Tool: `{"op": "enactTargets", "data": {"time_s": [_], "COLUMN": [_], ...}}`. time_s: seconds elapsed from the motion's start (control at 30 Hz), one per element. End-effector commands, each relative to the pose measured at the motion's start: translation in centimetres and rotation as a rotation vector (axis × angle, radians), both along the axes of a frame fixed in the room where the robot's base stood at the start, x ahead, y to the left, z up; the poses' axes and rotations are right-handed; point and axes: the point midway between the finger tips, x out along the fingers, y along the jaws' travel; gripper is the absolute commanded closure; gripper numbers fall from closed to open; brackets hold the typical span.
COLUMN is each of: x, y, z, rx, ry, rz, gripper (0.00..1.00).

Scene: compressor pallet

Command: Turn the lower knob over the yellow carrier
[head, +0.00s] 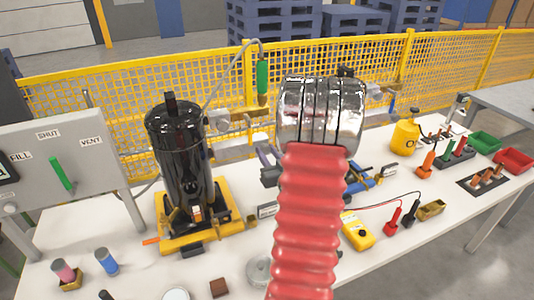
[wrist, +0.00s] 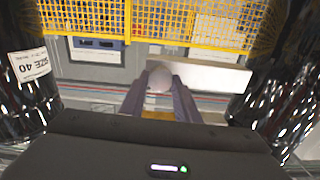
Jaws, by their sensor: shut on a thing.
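In the wrist view my gripper (wrist: 160,84) has its two grey-purple fingers on either side of a pale round knob (wrist: 160,77), and it is shut on the knob. A small yellow patch shows below the knob, between the fingers. In the head view the yellow carrier (head: 222,239) stands on the table with a tall black cylinder (head: 185,160) upright on it. My red ribbed arm and its shiny wrist hide most of my gripper and the knob there. I cannot tell how far the knob is turned.
A grey panel (head: 100,130) with a green lever stands at the left. A yellow mesh fence (head: 130,95) runs behind the table. A yellow meter (head: 357,230), red and black probes and a yellow can (head: 404,137) stand at the right. Small parts lie along the front edge.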

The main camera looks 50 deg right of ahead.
Motion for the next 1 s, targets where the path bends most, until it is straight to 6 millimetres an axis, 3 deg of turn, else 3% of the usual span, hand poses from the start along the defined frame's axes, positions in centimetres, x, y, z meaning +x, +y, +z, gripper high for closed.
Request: {"op": "enactTargets", "data": {"time_s": [0.3,0.33,0.57,1.0], "x": [0.00,0.00,-0.03,-0.33], "y": [0.02,0.02,-0.01,0.52], "z": [-0.04,-0.04,-0.02,-0.06], "rx": [0.011,0.010,0.009,0.010], "ry": [-0.005,-0.005,-0.006,-0.005], "rz": [0.000,0.000,0.000,0.000], "gripper": [0.94,0.69,0.53,0.53]}}
